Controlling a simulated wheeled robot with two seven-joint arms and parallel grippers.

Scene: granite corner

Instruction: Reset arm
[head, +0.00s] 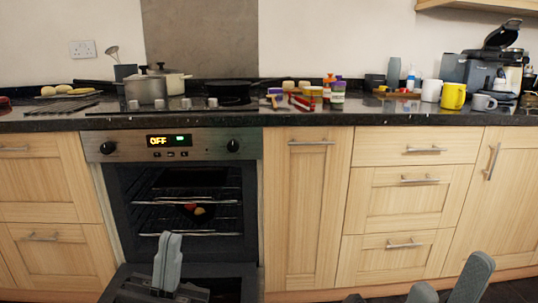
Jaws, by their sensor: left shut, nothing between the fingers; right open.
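My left gripper (170,240) points up in front of the open oven (125,195), at the bottom of the head view. Its fingers are together with nothing between them. My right gripper (448,279) is at the bottom right, in front of the lower drawers. Its two fingers are spread apart and empty. Neither gripper visibly holds anything. The lower part of each arm is out of the picture.
The oven door (232,282) hangs down open behind my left gripper. A dark dish with red and yellow food (196,211) is on an oven rack. The black counter (330,119) carries pots (147,90), jars, mugs (453,96) and a coffee machine (480,70).

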